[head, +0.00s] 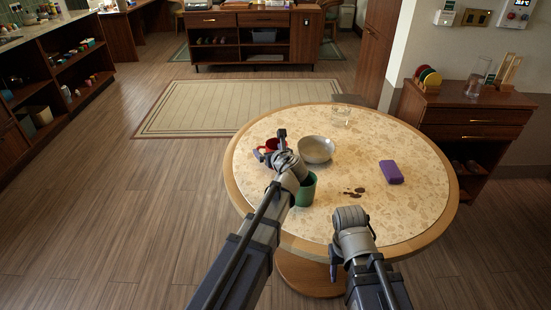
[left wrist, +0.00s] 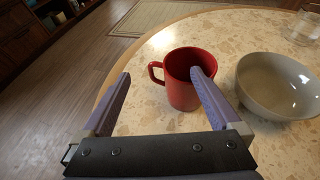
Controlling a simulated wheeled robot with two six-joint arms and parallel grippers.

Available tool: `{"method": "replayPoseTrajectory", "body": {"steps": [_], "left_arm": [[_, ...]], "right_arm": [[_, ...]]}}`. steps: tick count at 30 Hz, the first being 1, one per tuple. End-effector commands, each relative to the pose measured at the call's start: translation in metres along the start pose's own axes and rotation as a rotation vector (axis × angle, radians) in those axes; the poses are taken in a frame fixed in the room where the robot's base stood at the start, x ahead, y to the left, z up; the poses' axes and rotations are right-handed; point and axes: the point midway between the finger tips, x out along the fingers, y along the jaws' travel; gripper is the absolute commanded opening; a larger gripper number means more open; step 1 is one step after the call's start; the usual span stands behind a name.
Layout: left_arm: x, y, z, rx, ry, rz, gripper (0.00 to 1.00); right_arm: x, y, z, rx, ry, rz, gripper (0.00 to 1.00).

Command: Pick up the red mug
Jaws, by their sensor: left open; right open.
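The red mug (head: 268,146) stands upright on the round speckled table (head: 290,122), near its left edge, partly hidden behind my left gripper (head: 281,138) in the head view. In the left wrist view the mug (left wrist: 183,93) has its handle pointing left. My left gripper (left wrist: 160,75) is open and empty there. Its right finger overlaps the mug's right side in the picture, and the handle shows between the fingers; I cannot tell whether they touch. My right gripper (head: 333,262) is open near the table's front edge, its fingers barely visible.
A grey bowl (head: 317,150) stands close right of the mug. A green cup (head: 306,190) stands beside my left arm. A purple block (head: 391,172), dark spill (head: 354,192) and clear glass (head: 341,116) are also on the table. The table's right side is mostly clear.

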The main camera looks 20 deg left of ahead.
Motion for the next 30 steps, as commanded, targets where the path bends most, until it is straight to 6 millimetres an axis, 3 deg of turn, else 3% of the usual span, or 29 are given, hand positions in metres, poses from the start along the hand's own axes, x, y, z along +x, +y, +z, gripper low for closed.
{"method": "replayPoseTrajectory", "body": {"steps": [1,10,19,26,30], "left_arm": [[0.008,-0.001,-0.002,-0.001,0.000,0.001,0.97],[0.020,-0.001,-0.002,-0.003,0.001,0.002,0.97],[0.061,-0.002,-0.004,-0.004,0.001,0.002,0.97],[0.062,-0.001,-0.003,-0.003,0.001,0.000,0.97],[0.062,-0.001,-0.003,-0.003,0.001,0.000,0.83]], "right_arm": [[0.005,0.000,0.000,0.000,0.000,0.000,0.50],[0.010,-0.001,-0.001,0.000,0.000,0.000,0.50],[0.027,-0.003,-0.002,0.000,0.000,0.000,0.50],[0.026,-0.002,-0.002,0.000,0.000,0.000,0.50],[0.026,-0.002,-0.002,0.000,0.000,0.000,0.50]]}}
